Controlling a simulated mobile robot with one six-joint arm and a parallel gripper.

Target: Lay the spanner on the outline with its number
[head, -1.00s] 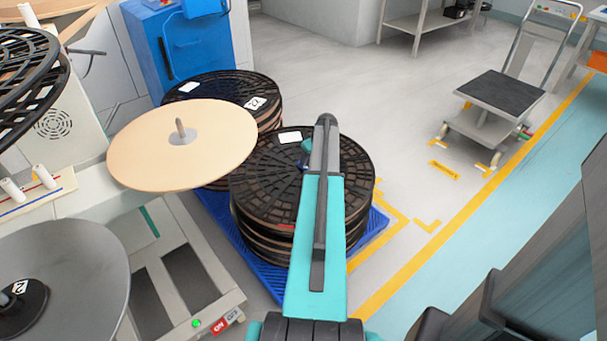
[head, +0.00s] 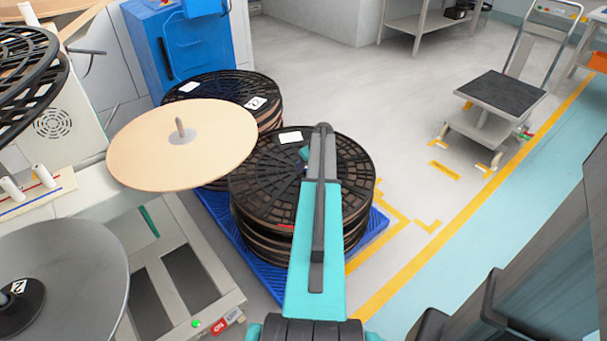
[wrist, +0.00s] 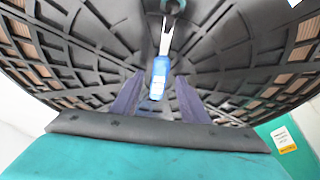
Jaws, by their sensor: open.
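A spanner with a blue handle (wrist: 159,78) and a silver shaft shows in the wrist view, over the black lattice top of a reel (wrist: 90,50). A pale label on its handle is too small to read. My gripper (wrist: 158,92) is open. Its two dark fingers stand apart on either side of the handle's lower part, with gaps on both sides. In the head view my gripper is over the front reel stack (head: 265,185), mostly hidden behind my arm. The spanner is hidden there. No numbered outline shows in either view.
The front stack stands on a blue pallet (head: 375,225), with another reel stack (head: 235,90) behind it. A tan disc (head: 215,130) on a spindle juts in at left, near a grey machine. Open floor lies right, with a cart (head: 490,105) further back.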

